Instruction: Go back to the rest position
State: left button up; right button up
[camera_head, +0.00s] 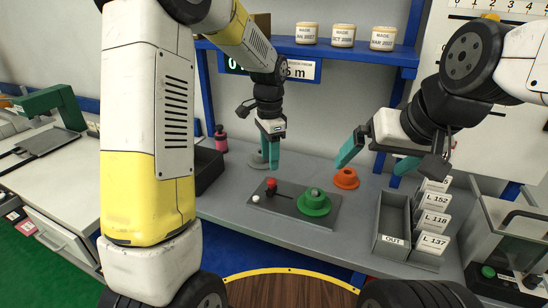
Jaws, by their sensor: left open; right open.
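My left gripper (271,152) hangs above the back of the grey workbench (255,222), its teal fingers pointing down. A grey disc (257,163) stands just behind its fingers. My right gripper (375,160) is at the right, over the bench, with its two teal fingers spread wide and nothing between them. An orange disc-shaped piece (345,178) sits on the bench near its left finger. On the bench in front lies a dark plate with a red knob (271,185), a white button (256,198) and a green disc (314,203).
A grey OUT tray (392,226) and labelled boxes (436,221) stand at the bench's right, beside a clear-walled device (510,250). A blue shelf (290,46) holds several labelled tubs (343,35).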

pick_arm(q)
jog(key=shift+r, duration=0.2)
jog(key=shift+s+a+r, duration=0.1)
jog(key=shift+s+r, duration=0.05)
jog(key=shift+r, duration=0.05)
jog(key=s+a+r+n+t, duration=0.2)
jog(key=s+r+n, duration=0.2)
jog(key=s, duration=0.3)
jog(key=s+a+r+n+t+h, duration=0.1)
jog(key=s+a+r+n+t, duration=0.1)
jog(key=s+r+n, duration=0.2)
jog(key=s+a+r+n+t+h, duration=0.1)
jog(key=s+a+r+n+t, duration=0.1)
jog(key=s, duration=0.9)
notch_tip(320, 180, up, 3)
jog(key=shift+a+r+n, duration=0.15)
jog(key=shift+a+n, duration=0.3)
jog(key=shift+n, duration=0.55)
